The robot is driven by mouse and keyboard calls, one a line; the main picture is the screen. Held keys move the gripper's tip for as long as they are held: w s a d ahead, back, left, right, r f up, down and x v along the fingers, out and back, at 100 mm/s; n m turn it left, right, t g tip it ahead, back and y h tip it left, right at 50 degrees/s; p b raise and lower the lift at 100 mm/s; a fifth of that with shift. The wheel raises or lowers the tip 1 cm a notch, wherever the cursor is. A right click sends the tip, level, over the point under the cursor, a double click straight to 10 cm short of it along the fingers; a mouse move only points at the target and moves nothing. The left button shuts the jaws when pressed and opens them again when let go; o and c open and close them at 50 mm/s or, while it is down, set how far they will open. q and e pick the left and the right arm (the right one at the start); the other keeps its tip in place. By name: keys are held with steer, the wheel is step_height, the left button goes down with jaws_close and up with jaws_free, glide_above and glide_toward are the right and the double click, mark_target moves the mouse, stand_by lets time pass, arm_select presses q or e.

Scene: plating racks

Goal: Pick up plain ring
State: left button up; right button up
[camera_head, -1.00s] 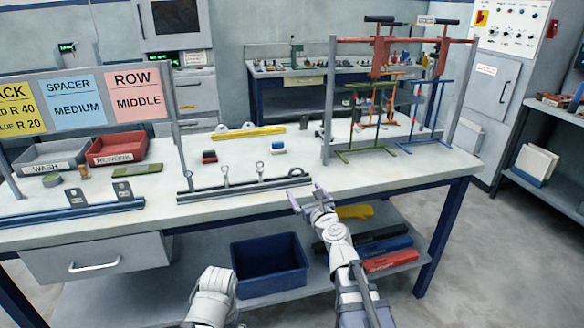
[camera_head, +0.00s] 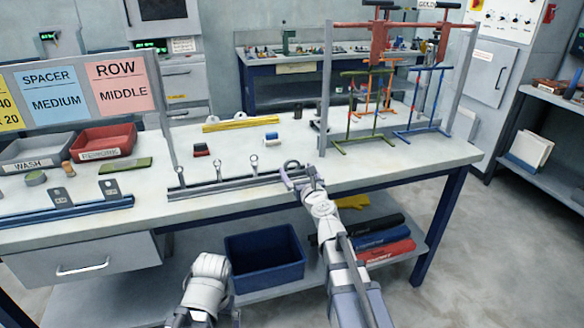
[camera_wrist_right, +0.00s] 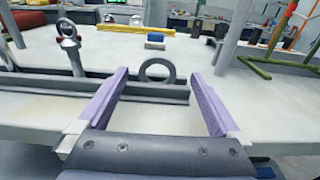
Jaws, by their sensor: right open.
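A plain grey ring (camera_wrist_right: 157,61) stands upright at the rail (camera_wrist_right: 125,95) in the right wrist view, ahead of and between my fingers. In the head view the ring (camera_head: 291,163) is at the right end of the rail (camera_head: 225,184), partly hidden by my right gripper (camera_head: 300,179). In the wrist view my right gripper (camera_wrist_right: 159,76) is open, with a finger on each side of the ring and clear space to both sides. Other ring-topped pegs (camera_head: 254,162) stand along the rail to the left. My left arm shows low in the head view; its gripper is not visible.
A rack frame with coloured hangers (camera_head: 326,95) stands to the right on the table. Grey and red bins (camera_head: 105,142) and a blue plate rail (camera_head: 70,213) are at left. A yellow bar (camera_head: 240,124) and small blocks (camera_head: 201,150) lie behind the rail.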

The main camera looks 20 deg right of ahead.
mark_target(292, 171)
steer(key=w, duration=0.5)
steer(key=shift+a+f+b, duration=0.2)
steer(key=shift+f+b, duration=0.1)
steer(key=shift+f, duration=0.05)
steer(key=shift+s, duration=0.1)
steer(key=c, duration=1.5)
